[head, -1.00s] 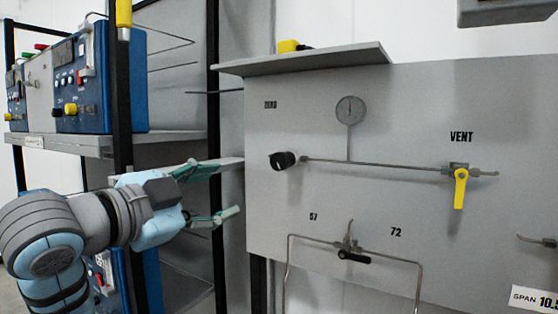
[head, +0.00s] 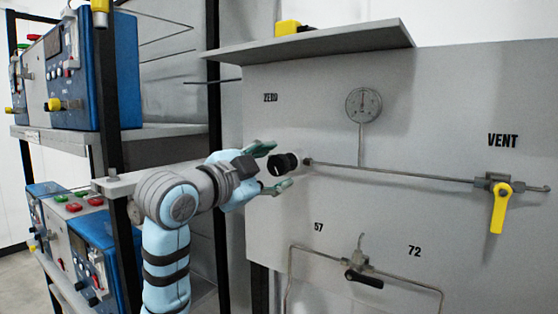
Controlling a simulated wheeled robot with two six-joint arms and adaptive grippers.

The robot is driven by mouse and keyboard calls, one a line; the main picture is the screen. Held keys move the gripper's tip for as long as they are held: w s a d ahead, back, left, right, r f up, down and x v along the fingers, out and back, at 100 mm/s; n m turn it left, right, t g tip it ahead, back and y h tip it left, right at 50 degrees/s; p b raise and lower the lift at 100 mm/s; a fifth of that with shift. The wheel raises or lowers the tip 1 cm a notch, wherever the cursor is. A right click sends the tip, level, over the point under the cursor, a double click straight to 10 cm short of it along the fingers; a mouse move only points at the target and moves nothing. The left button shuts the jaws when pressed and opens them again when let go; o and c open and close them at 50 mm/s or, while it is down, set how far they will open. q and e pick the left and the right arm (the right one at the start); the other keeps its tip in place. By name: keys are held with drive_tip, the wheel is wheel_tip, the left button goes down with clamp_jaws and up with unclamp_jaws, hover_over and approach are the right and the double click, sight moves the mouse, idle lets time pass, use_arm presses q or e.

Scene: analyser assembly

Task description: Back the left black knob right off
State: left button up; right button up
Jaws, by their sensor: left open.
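The left black knob (head: 283,164) sits on the grey panel below the ZERO label, at the left end of a thin horizontal pipe. My left gripper (head: 283,167) is open, with one finger above and one below the knob's left side in the head view. I cannot tell whether either finger touches the knob. The knob's front face shows between the fingers. My right gripper is not in view.
A round gauge (head: 363,104) stands above the pipe. A yellow VENT lever (head: 500,207) hangs at the right. A black-handled valve (head: 363,278) sits below. A grey shelf (head: 318,48) juts out above. A rack with blue instruments (head: 122,72) stands at left.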

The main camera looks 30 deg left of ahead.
use_arm(q)
drive_tip(key=shift+w+d, duration=0.15)
drive_tip(key=shift+w, duration=0.9)
drive_tip(key=shift+s, duration=0.2)
drive_tip(key=shift+w, duration=0.1)
drive_tip(key=c, duration=1.2)
drive_tip(key=shift+o, duration=0.2)
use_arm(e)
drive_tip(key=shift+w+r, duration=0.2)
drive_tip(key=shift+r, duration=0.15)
